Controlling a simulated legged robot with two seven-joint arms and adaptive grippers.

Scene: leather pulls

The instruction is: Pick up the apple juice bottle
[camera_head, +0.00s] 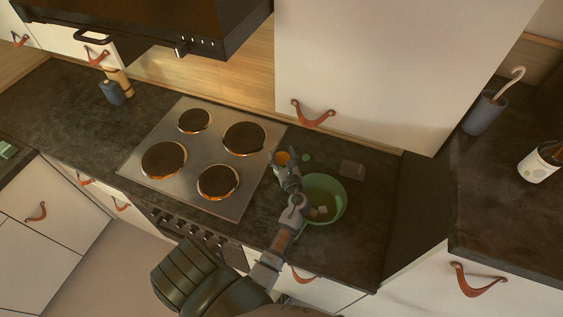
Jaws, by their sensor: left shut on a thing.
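My left gripper (286,170) is over the counter between the stove and a green bowl. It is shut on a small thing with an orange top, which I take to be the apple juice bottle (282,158). The gripper hides most of the bottle, so I cannot tell whether it touches the counter. My right gripper is not in view.
The green bowl (335,189) with small pale pieces in it stands close beside my left arm. A small green round thing (306,157) and a dark flat square (352,169) lie behind. The stove (205,158) is at the left. A wall cabinet (390,65) hangs above.

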